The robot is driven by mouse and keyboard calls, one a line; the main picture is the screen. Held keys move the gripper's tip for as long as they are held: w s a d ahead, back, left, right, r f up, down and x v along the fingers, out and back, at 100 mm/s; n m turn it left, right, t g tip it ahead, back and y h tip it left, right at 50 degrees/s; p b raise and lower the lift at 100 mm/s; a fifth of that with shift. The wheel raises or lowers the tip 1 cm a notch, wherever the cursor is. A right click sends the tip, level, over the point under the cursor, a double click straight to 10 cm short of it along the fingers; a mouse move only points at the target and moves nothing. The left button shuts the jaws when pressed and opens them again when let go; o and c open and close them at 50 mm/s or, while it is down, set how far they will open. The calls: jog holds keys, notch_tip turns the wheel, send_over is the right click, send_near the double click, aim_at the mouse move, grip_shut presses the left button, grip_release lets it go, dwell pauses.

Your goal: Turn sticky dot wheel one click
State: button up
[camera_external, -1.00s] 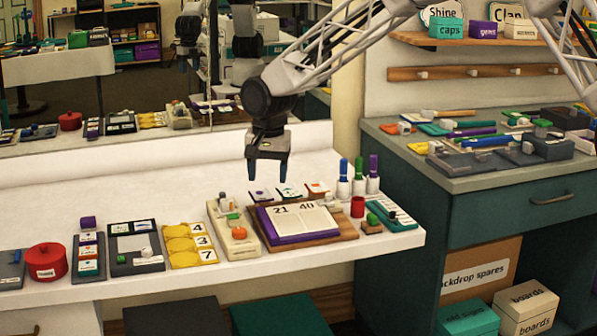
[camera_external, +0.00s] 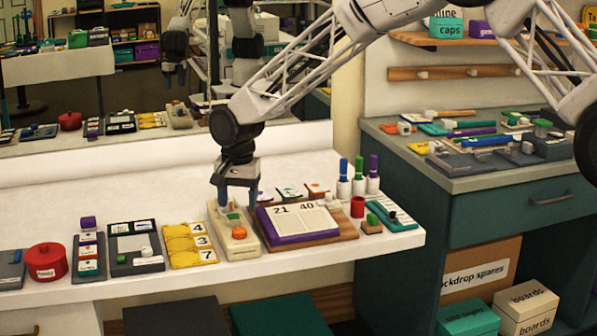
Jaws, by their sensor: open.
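A cream block (camera_external: 222,240) lies on the white counter with an orange round piece (camera_external: 239,233) and a green piece (camera_external: 233,217) on its top. It may be the sticky dot dispenser, but I cannot tell for sure which part is the wheel. My gripper (camera_external: 237,202) points down over the far end of this block, just behind the green piece. Its fingers are apart and nothing shows between them. The fingers hide part of the block's far end, and I cannot tell whether they touch it.
Yellow number cards (camera_external: 190,244) lie on the left, with a dark tray (camera_external: 136,248) and a red pot (camera_external: 47,261) farther left. Capped markers (camera_external: 358,176) stand at the back right.

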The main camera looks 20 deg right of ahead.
aim_at(240, 229)
jog(key=shift+f, duration=3.6)
jog(key=c, duration=0.9)
jog(key=shift+n, duration=0.4)
jog(key=n, duration=0.7)
jog(key=shift+n, duration=0.4)
jog(key=n, duration=0.4)
jog(key=shift+n, duration=0.3)
jog(key=n, duration=0.4)
jog(key=shift+n, duration=0.3)
